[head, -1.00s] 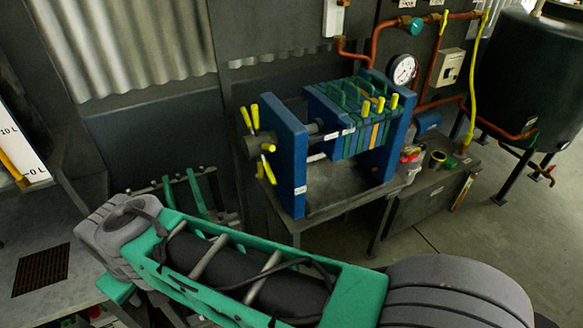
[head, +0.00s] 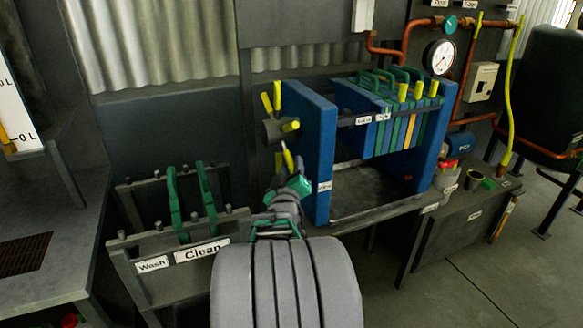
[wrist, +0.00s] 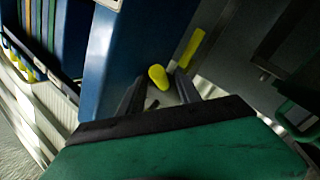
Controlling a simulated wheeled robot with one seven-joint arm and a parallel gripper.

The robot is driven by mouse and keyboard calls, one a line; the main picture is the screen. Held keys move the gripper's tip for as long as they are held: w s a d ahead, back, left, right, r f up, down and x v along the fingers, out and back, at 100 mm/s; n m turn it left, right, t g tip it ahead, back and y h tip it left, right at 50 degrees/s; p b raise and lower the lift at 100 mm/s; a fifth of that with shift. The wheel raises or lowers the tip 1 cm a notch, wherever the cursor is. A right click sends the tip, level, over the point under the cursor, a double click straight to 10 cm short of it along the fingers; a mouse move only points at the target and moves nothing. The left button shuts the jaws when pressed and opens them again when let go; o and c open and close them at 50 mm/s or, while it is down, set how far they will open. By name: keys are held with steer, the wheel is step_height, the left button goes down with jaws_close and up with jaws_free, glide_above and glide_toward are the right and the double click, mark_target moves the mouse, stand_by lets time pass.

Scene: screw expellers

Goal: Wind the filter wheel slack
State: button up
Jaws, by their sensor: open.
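The filter wheel (head: 272,131) is a dark hub with several yellow handles on the left face of the blue filter press (head: 312,140). Its lowest handle (head: 288,158) is beside my gripper (head: 285,172), at the wheel's lower edge. In the wrist view, my gripper (wrist: 160,80) is open, its two dark fingers on either side of a yellow handle (wrist: 158,77) seen nearly end-on. I cannot tell whether they touch it. A second yellow handle (wrist: 191,47) lies just beyond the right fingertip. The lower hub is partly hidden by my arm in the head view.
Green and blue filter plates (head: 405,130) hang at the right of the press. A rack marked Wash and Clean (head: 155,280) stands at left, close to my arm. A pressure gauge (head: 440,57) and copper pipes (head: 404,38) are behind.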

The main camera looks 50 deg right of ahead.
mark_target(291, 159)
steer(key=x, duration=0.5)
steer(key=shift+c, duration=0.3)
jaws_close()
stand_by(1.0)
